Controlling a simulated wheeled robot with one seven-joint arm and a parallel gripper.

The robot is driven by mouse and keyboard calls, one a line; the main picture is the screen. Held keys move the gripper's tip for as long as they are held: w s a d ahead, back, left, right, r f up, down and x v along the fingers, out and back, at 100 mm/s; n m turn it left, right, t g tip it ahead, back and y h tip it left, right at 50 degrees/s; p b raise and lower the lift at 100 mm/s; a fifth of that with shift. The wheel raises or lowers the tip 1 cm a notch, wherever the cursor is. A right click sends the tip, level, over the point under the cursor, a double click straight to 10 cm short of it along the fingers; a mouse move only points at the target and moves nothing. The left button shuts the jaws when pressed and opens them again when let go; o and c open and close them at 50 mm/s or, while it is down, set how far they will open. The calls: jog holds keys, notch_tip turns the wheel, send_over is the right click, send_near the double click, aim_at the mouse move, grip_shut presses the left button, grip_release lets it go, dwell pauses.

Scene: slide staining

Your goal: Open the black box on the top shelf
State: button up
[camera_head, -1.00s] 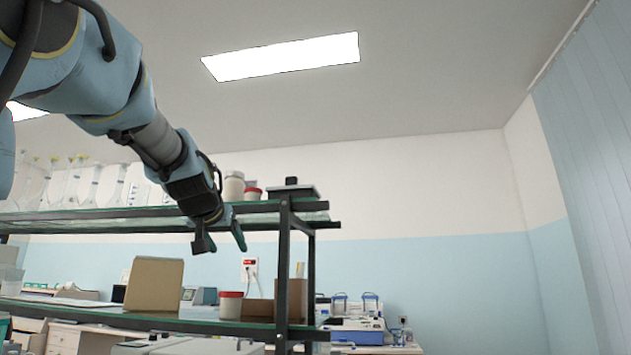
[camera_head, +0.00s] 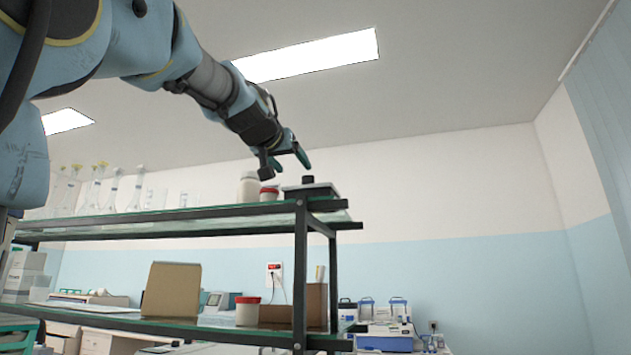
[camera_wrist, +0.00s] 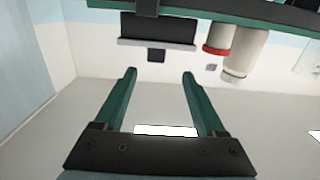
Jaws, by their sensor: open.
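The black box (camera_head: 312,190) sits at the right end of the top shelf (camera_head: 180,214), with a small dark knob (camera_head: 308,179) standing on its lid. The lid appears closed. In the wrist view, which is upside down, the box (camera_wrist: 157,30) shows at the top with its pale lid edge and the knob (camera_wrist: 156,55). My gripper (camera_head: 285,165) is open and empty, just above and to the left of the box in the head view. In the wrist view its two green fingers (camera_wrist: 159,72) point at the knob, which lies between their lines and apart from them.
A red-lidded jar (camera_head: 269,194) and a white bottle (camera_head: 249,187) stand close left of the box. Glass flasks (camera_head: 115,190) stand farther left on the top shelf. Above the shelf is free room. A cardboard box (camera_head: 171,290) is on the lower shelf.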

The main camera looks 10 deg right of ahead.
aim_at(308, 176)
jog(key=p+x, duration=0.1)
jog(key=x, duration=0.2)
jog(key=r+p+x, duration=0.1)
jog(key=p+x, duration=0.1)
jog(key=x, duration=0.1)
jog(key=p+x, duration=0.1)
jog(key=x, duration=0.3)
jog(key=shift+s+d+r, duration=0.15)
jog(key=shift+d+r, duration=0.1)
jog(key=shift+w+d+f+p, duration=0.1)
jog(key=shift+w+d+p, duration=0.3)
jog(key=shift+w, duration=0.1)
jog(key=shift+a, duration=0.1)
jog(key=shift+c, duration=0.3)
grip_shut()
